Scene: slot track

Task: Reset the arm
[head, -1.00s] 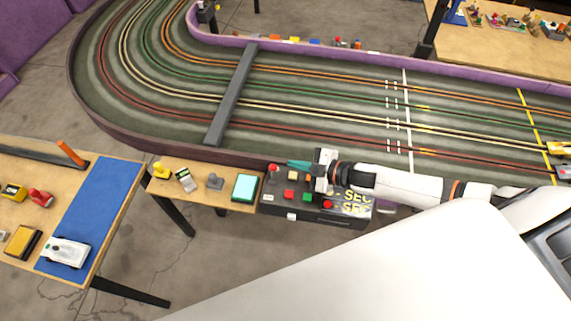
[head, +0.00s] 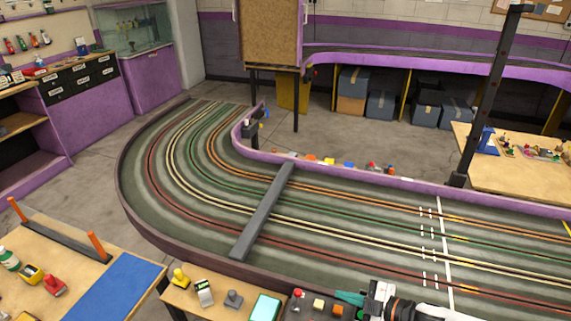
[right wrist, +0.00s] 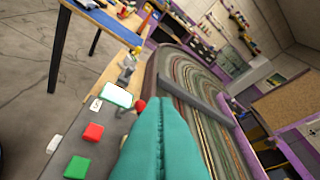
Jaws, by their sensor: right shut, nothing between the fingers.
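My right gripper (head: 350,298) is at the bottom of the head view, over the dark control box (head: 290,312) at the near side of the track. In the right wrist view its two teal fingers (right wrist: 160,125) are pressed together with nothing between them. The box's red button (right wrist: 93,131) and green button (right wrist: 77,167) show to the left of the fingers. A red-knobbed lever (right wrist: 139,105) stands just beyond the fingers; I cannot tell if they touch it. My left gripper is in neither view.
The slot track (head: 215,225) fills the middle, crossed by a grey bar (head: 263,212). A small shelf (head: 215,312) with a teal-screened device (head: 265,307) adjoins the box. A table with a blue mat (head: 118,292) stands at left. Air above the track is clear.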

